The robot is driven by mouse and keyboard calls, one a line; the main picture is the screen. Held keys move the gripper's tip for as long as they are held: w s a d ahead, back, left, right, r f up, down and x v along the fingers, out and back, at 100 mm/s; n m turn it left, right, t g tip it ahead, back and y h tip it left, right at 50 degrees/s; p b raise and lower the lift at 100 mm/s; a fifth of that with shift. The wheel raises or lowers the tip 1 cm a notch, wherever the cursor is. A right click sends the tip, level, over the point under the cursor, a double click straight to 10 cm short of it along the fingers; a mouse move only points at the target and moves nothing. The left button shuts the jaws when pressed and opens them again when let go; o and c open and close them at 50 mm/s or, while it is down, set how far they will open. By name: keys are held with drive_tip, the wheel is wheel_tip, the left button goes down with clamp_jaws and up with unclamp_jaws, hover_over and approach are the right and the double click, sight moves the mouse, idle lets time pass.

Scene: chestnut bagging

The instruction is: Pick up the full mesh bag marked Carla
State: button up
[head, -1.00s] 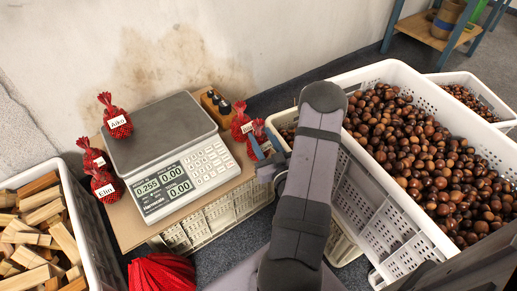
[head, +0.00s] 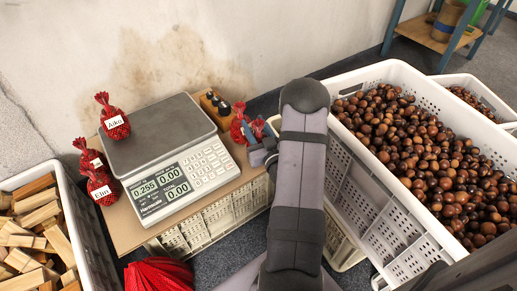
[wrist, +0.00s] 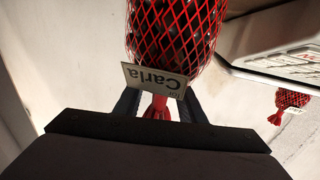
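The full red mesh bag marked Carla (wrist: 172,35) fills the top of the wrist view, its label (wrist: 155,80) upside down there. Its gathered red neck (wrist: 157,108) lies between the two blue fingers of my gripper (wrist: 157,106), with gaps on both sides, so the gripper looks open around it. In the head view my gripper (head: 262,148) is at the right edge of the board, close to two red bags: one on the left (head: 239,124) and one (head: 257,129) partly hidden by the gripper. I cannot read their labels in the head view.
A scale (head: 160,125) reading 0.255 stands left of my gripper. A chestnut crate (head: 345,165) is right, a wood crate (head: 75,215) left. Empty red mesh (head: 158,274) lies in front.

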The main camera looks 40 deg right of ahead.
drive_tip(key=shift+w+d, duration=0.15)
drive_tip(key=shift+w, duration=0.25)
clamp_jaws()
idle(1.2)
